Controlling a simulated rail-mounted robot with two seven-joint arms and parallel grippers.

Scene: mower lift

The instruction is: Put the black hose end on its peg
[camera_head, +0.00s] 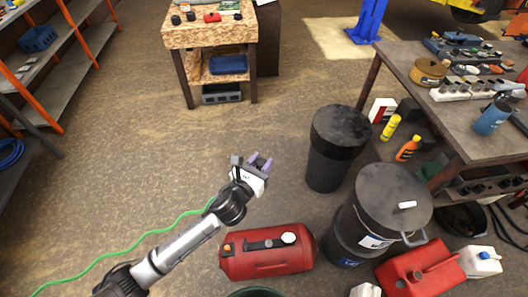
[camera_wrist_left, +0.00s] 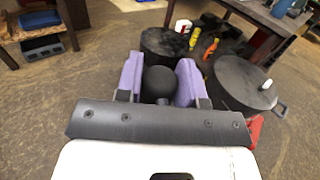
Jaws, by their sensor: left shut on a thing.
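My left gripper (camera_head: 260,163) is held out over the open floor in the head view, with two purple finger pads. In the left wrist view the left gripper (camera_wrist_left: 159,83) is shut on a round, dark piece, which looks like the black hose end (camera_wrist_left: 158,84). Its lower part is hidden by the gripper body. I see no hose leading from it. In the head view the held piece is too small to make out. I cannot make out the peg in either view. My right gripper is not in view.
A wooden bench (camera_head: 210,36) stands ahead. Black bins (camera_head: 337,135) and a red tank (camera_head: 267,262) stand right and below. A cluttered table (camera_head: 400,62) is at right, orange-framed shelves (camera_head: 85,60) at left. A green hose (camera_head: 120,249) crosses the floor. The middle floor is clear.

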